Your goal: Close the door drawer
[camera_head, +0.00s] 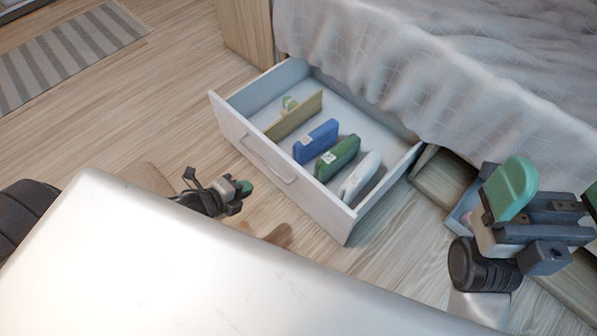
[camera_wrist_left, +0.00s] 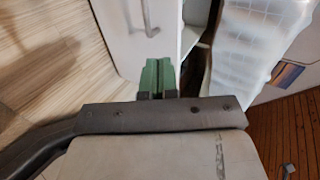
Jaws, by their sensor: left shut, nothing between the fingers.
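The white drawer (camera_head: 320,200) under the bed is pulled out over the floor. Its front panel, with a bar handle (camera_head: 268,160), faces my body. Inside stand a blue item (camera_head: 316,142), a green item (camera_head: 338,158), a white item (camera_head: 360,176) and a tan board (camera_head: 293,115). My left gripper (camera_head: 246,187) is shut and empty, low in front of the drawer front and apart from it in the head view. In the left wrist view, its green fingertips (camera_wrist_left: 159,75) are together, with the drawer front (camera_wrist_left: 125,35) beyond. My right gripper (camera_head: 512,188) is to the right of the drawer; its finger gap is hidden.
The bed with a pale checked cover (camera_head: 400,60) stands behind the drawer. A wooden panel (camera_head: 245,30) rises at its left end. A striped rug (camera_head: 65,50) lies at far left. Bare wooden floor (camera_head: 175,110) is free left of the drawer.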

